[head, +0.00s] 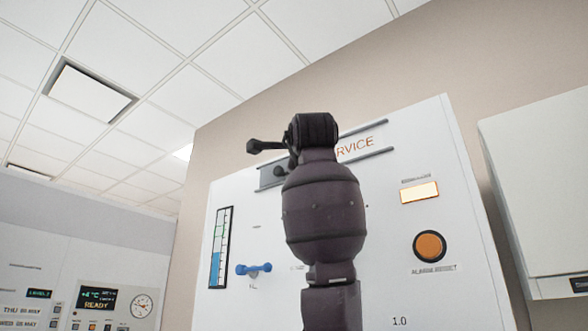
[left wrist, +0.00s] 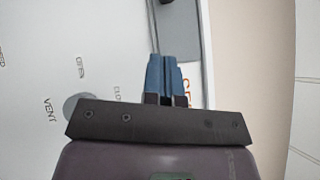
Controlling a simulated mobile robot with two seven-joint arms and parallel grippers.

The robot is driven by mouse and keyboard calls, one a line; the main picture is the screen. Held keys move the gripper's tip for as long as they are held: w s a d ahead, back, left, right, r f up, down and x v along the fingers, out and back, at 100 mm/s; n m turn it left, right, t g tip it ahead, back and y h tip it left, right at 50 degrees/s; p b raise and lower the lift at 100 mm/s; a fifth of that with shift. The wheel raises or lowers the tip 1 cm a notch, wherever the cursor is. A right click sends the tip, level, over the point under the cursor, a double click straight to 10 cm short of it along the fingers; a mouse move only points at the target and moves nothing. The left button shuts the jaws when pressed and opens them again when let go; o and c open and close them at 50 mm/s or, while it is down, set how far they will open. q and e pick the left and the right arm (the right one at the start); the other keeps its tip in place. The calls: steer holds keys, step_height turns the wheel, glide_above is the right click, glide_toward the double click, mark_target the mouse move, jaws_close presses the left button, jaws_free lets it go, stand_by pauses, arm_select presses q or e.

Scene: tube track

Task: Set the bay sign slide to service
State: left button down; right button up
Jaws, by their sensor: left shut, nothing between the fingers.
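The bay sign is a track high on the white panel, with orange letters ending in "RVICE" (head: 361,146) showing between two grey rails in the head view. A grey slide plate (head: 269,178) with a dark knob (head: 281,170) sits at the track's left end, partly hidden by my arm. In the left wrist view the grey plate (left wrist: 180,17) is at the top, its knob cut off by the edge. My left gripper (left wrist: 167,60) is shut and empty, its blue fingertips pointing toward the plate, a little short of it in the picture. Contact cannot be told. The right gripper is out of view.
The white panel (head: 400,290) also carries a blue-handled valve (head: 253,268), a level gauge (head: 220,248), a lit lamp (head: 419,191) and an orange button (head: 429,247). A white cabinet (head: 540,190) juts out at right. An instrument console (head: 40,255) stands at left.

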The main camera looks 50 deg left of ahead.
arm_select(q)
steer(key=shift+b+v, duration=0.55)
steer(key=shift+v, duration=2.2)
steer(key=shift+f, duration=0.1)
steer(key=shift+d, duration=0.1)
